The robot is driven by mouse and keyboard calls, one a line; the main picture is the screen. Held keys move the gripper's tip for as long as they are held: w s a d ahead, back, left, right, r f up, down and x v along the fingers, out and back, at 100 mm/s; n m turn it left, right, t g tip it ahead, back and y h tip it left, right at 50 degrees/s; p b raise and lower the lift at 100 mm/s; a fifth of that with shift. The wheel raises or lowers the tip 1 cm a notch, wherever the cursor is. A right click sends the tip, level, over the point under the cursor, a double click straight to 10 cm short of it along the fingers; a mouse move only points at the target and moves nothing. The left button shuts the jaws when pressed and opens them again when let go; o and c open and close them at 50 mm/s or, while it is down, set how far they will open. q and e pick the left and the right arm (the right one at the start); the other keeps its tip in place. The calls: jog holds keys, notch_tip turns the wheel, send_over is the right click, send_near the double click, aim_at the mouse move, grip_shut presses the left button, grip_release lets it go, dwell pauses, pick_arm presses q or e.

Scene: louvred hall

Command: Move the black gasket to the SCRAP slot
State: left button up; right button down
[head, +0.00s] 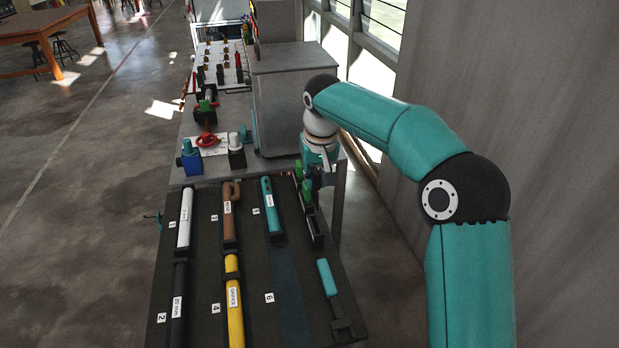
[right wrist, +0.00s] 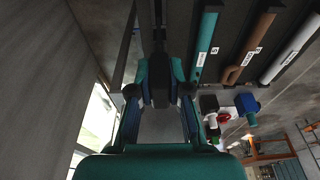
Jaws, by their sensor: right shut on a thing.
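My right gripper (head: 306,188) is at the right edge of the dark tool board, low beside a narrow black slotted holder (head: 315,234). In the right wrist view its two teal-tipped fingers (right wrist: 160,82) are closed on a small dark piece (right wrist: 159,92), which I take to be the black gasket. Its outline is mostly hidden between the fingers, and in the head view the gripper hides it. I cannot read a SCRAP label on any slot. My left gripper is out of view.
The board (head: 205,270) carries a white tube (head: 185,218), a brown hooked piece (head: 231,215), a teal tube (head: 271,205) and a yellow tube (head: 234,310). A teal-handled tool (head: 327,278) lies at right. A grey cabinet (head: 290,95) stands behind. A red valve wheel (head: 207,140) is at back.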

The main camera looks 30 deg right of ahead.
aim_at(317, 190)
jog(key=b+x, duration=0.2)
jog(key=x, duration=0.1)
jog(key=shift+s+a, duration=0.1)
jog(key=shift+s, duration=0.25)
jog(key=shift+b+x, duration=0.45)
jog(key=shift+x, duration=0.35)
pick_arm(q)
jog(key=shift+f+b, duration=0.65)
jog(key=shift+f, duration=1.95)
pick_arm(e)
jog(key=shift+s+f, duration=0.55)
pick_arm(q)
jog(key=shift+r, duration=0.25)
pick_arm(e)
jog(key=shift+r, duration=0.2)
jog(key=shift+r+p, duration=0.1)
jog(key=shift+p, duration=0.3)
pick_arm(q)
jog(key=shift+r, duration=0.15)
